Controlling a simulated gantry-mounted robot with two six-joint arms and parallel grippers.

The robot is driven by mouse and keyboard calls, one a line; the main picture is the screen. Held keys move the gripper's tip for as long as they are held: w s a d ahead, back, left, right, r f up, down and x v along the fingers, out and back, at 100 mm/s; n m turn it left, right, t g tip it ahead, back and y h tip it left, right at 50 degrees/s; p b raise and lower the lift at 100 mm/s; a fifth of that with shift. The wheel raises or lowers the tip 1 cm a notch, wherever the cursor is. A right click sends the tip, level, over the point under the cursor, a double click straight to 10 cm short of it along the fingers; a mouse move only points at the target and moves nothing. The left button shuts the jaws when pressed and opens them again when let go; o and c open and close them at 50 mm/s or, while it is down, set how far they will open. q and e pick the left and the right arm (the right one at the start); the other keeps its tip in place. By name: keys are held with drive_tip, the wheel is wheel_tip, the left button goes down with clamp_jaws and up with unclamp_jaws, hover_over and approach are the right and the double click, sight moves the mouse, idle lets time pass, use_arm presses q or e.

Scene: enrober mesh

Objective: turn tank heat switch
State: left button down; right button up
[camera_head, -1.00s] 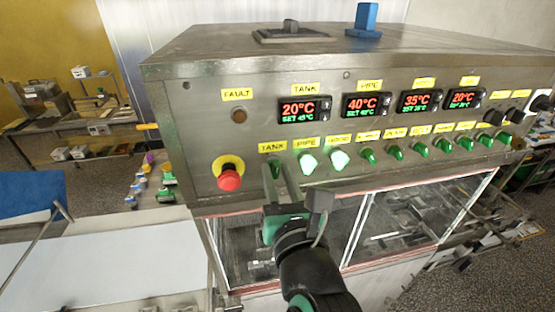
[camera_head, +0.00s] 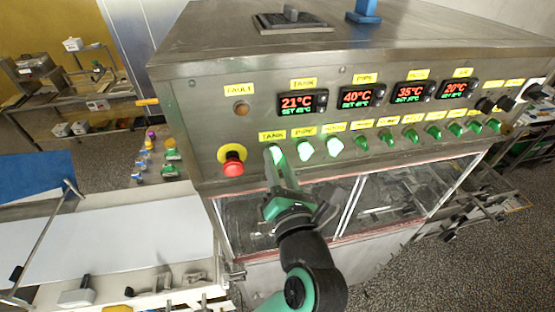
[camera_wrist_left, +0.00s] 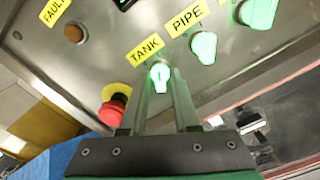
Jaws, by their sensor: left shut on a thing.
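The tank heat switch (camera_head: 275,154) is a green knob under the yellow TANK label on the steel control panel, and it glows bright green. It also shows in the left wrist view (camera_wrist_left: 159,73), lit, between my fingertips. My left gripper (camera_head: 279,164) reaches up from below and is shut on this switch; it also shows in the wrist view (camera_wrist_left: 161,85). The TANK display (camera_head: 301,103) above reads 21°C, with a smaller set line below. My right gripper is not in view.
A red emergency button (camera_head: 233,165) on a yellow ring sits just left of the switch. The lit PIPE switch (camera_head: 305,149) is close on the right, with another lit switch and several unlit green ones beyond. Glass panels (camera_head: 290,222) lie below the panel.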

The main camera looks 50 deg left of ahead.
use_arm(q)
drive_tip(key=c, duration=0.9)
unclamp_jaws()
drive_tip(key=b+v, duration=0.2)
drive_tip(key=v, duration=0.9)
drive_tip(key=shift+s+d+b, duration=0.2)
drive_tip(key=shift+d+b, duration=0.1)
drive_tip(key=shift+b, duration=0.1)
